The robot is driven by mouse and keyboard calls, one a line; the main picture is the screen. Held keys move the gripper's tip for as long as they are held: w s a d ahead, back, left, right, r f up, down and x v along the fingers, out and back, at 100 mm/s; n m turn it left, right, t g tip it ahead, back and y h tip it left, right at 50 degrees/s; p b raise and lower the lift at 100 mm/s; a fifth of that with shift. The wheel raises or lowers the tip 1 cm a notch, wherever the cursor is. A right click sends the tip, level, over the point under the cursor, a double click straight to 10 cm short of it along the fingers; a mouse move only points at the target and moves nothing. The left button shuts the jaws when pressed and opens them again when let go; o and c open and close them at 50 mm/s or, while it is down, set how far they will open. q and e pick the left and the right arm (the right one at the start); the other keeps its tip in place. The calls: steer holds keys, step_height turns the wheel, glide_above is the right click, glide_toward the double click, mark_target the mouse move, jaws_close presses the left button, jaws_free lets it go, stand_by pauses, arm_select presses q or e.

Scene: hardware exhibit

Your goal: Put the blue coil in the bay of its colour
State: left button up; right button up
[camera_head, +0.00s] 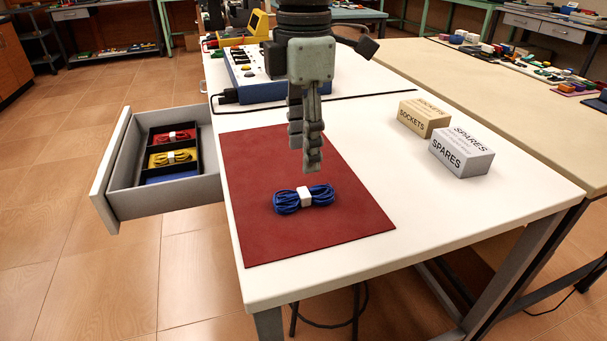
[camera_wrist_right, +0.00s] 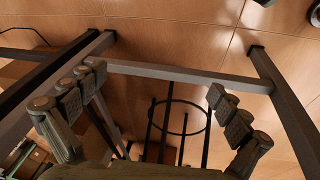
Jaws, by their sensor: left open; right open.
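The blue coil (camera_head: 304,199), tied with a white band, lies on the red mat (camera_head: 260,240) on the white table. The open drawer (camera_head: 112,190) at the left holds a dark tray with bays. One bay holds a red coil (camera_head: 173,137), the middle one a yellow coil (camera_head: 172,157). The nearest bay, with a blue floor (camera_head: 172,178), shows no coil. My left gripper (camera_head: 312,165) points down above the mat, just behind and above the blue coil, apart from it, seen edge-on. My right gripper (camera_wrist_right: 150,108) is open and empty in the right wrist view, low beside the table frame.
A sockets box (camera_head: 424,117) and a spares box (camera_head: 461,152) stand on the right of the table. A blue-sided power strip or panel (camera_head: 255,88) with a black cable sits at the back. A stool (camera_wrist_right: 180,118) stands under the table.

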mark_target(304, 192)
arm_select(q)
steer(key=shift+w+f, duration=0.2)
steer(key=shift+w, duration=0.1)
steer(key=shift+f, duration=0.35)
steer(key=f, duration=0.2)
steer(key=s+f+p, duration=0.1)
steer(key=f, duration=0.2)
steer(key=shift+s+f, duration=0.15)
steer(key=shift+f, duration=0.6)
jaws_close()
arm_select(e)
steer(key=shift+s+f, duration=0.15)
steer(key=shift+f, duration=0.45)
steer(key=shift+s+f, duration=0.15)
steer(key=shift+f, duration=0.4)
